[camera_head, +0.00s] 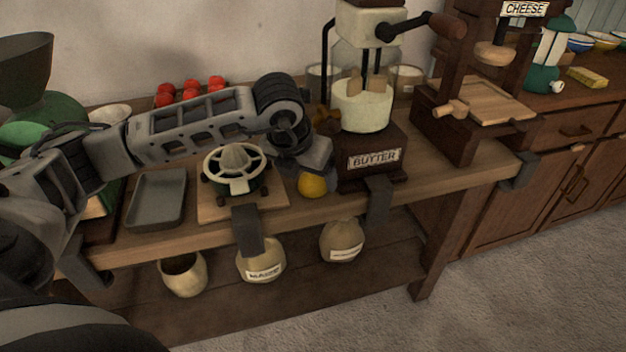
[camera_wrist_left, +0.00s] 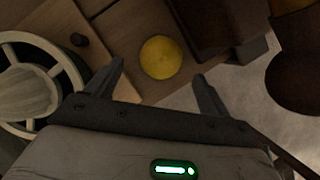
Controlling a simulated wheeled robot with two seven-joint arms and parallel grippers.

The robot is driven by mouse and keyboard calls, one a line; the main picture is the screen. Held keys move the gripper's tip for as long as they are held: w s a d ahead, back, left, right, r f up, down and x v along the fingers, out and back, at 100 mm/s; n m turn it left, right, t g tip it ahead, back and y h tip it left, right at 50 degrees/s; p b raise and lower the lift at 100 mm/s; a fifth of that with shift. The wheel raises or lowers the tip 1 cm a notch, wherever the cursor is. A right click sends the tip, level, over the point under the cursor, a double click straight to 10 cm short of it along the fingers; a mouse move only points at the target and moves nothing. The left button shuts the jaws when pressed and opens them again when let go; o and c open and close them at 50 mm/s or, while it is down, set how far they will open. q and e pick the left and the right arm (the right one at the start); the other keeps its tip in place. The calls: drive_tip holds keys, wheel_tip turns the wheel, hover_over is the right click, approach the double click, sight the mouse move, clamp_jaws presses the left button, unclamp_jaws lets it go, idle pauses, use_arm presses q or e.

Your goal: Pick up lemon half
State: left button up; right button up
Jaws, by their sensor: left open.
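The lemon half (camera_head: 313,186) is a yellow round piece on the wooden counter (camera_head: 405,190), between the white-spoked juicer (camera_head: 232,172) and the butter churn (camera_head: 362,110). In the left wrist view the lemon half (camera_wrist_left: 161,57) lies just beyond the fingertips, roughly centred between them. My left gripper (camera_head: 318,168) is above and beside the lemon half, and its fingers are hard to make out in the head view. In the left wrist view my left gripper (camera_wrist_left: 160,72) is open and empty, with its two fingers apart. My right gripper is not in view.
The juicer stands close to the left of the lemon half and the churn's dark base close to the right. A grey tray (camera_head: 157,199) lies further left. Red tomatoes (camera_head: 190,91) sit behind my arm. The counter's front edge is near the lemon half.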

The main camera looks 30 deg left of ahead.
sight(313, 181)
use_arm(q)
drive_tip(key=shift+x, duration=1.45)
drive_tip(key=c, duration=1.1)
drive_tip(key=shift+r, duration=0.2)
